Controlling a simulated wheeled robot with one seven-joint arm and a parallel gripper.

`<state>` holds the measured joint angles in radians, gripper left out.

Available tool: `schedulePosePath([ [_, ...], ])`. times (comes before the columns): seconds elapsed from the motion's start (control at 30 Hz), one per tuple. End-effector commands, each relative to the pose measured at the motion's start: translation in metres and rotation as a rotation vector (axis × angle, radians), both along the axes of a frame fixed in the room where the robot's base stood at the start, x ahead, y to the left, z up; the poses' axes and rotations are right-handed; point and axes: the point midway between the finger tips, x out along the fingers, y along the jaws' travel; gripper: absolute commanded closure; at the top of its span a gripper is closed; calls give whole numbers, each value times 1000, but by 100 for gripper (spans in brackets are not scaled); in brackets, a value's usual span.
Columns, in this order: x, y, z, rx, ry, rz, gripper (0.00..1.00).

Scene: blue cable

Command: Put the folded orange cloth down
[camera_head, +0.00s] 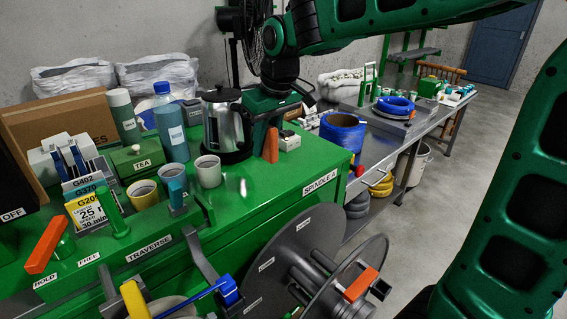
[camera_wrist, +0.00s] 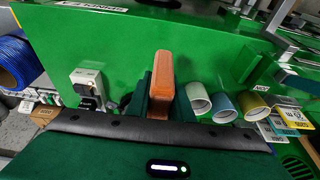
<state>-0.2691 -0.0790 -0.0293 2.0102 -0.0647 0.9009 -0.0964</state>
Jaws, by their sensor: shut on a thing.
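The folded orange cloth (camera_head: 271,146) shows as a narrow upright block at the lower end of my gripper (camera_head: 267,122), over the green cabinet top (camera_head: 312,164). In the wrist view the cloth (camera_wrist: 161,80) stands between the dark green fingers of my gripper (camera_wrist: 162,105), which is shut on it. Its lower end looks close to the green top; I cannot tell whether it touches. The steel and black coffee pot (camera_head: 222,124) is just left of my gripper in the head view and hides part of what is behind.
A small white device (camera_head: 290,141) is right of the cloth. Pale cups (camera_head: 208,171), a blue bottle (camera_head: 170,122) and a green TEA box (camera_head: 137,160) stand to the left. A blue cable spool (camera_head: 343,133) is to the right. The green top in front of the cloth is bare.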

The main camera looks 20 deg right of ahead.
Motion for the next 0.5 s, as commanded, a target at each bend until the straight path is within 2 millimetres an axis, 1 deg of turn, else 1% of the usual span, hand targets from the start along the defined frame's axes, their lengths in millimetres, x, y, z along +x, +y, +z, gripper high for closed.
schedulePosePath([
  [0.03, 5, -10, -7, -1, 3, -4, 98],
  [0.1, 11, -24, -15, -1, 3, -6, 98],
  [0.3, 27, -54, -35, 0, 2, -5, 98],
  [0.4, 31, -61, -40, 0, 1, -3, 98],
  [0.5, 33, -65, -44, 0, 1, -3, 98],
])
